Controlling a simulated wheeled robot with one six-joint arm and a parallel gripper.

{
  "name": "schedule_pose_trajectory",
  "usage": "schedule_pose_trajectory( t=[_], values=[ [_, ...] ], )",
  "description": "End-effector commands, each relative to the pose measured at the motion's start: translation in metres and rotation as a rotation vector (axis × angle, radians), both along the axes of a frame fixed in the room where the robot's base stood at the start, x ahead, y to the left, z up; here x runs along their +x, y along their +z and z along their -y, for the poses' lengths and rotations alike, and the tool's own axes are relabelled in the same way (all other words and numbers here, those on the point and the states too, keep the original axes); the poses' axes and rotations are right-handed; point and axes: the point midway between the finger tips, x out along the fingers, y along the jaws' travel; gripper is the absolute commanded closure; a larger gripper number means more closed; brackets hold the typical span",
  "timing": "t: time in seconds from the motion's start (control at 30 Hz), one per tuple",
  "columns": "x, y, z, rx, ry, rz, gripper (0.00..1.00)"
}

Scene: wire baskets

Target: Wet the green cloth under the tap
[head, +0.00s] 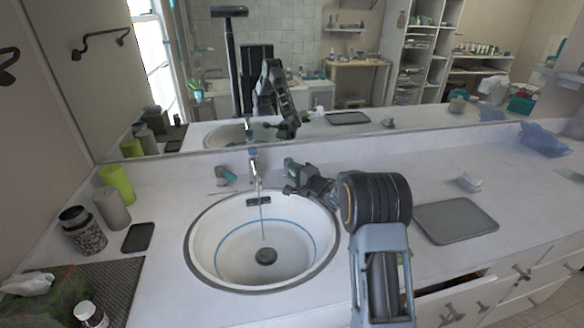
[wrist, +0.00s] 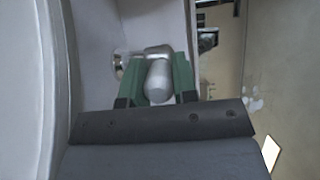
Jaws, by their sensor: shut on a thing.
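The tap (head: 254,166) stands at the back of the round white sink (head: 205,240), and a thin stream of water runs from it into the bowl. My gripper (head: 290,170) is low behind the sink, just right of the tap. In the wrist view its green fingers (wrist: 158,82) are shut on a rounded silver piece (wrist: 159,84), which looks like the tap handle. I cannot make out the green cloth for sure. A small green patch (head: 409,256) shows beside my arm at the counter's front, mostly hidden.
A grey tray (head: 456,221) lies right of my arm. An open drawer (head: 450,284) juts out at the front right. A dark patterned cup (head: 83,232), a grey cup (head: 112,209) and a lime cup (head: 117,184) stand left of the sink. A mirror (head: 290,70) closes the back.

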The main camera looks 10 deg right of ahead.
Motion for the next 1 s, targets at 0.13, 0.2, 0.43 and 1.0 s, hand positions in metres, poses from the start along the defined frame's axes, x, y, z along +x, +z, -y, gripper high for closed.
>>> schedule_pose_trajectory(
  t=[0.13, 0.2, 0.43, 1.0],
  values=[
    [0.0018, 0.0077, 0.0076, -0.002, 0.095, 0.001, 1.00],
    [0.0020, 0.0061, 0.0089, -0.003, 0.130, 0.002, 1.00],
    [0.0014, 0.0018, 0.0104, -0.002, 0.166, 0.002, 1.00],
    [0.0011, 0.0008, 0.0101, -0.001, 0.164, -0.001, 0.48]
  ],
)
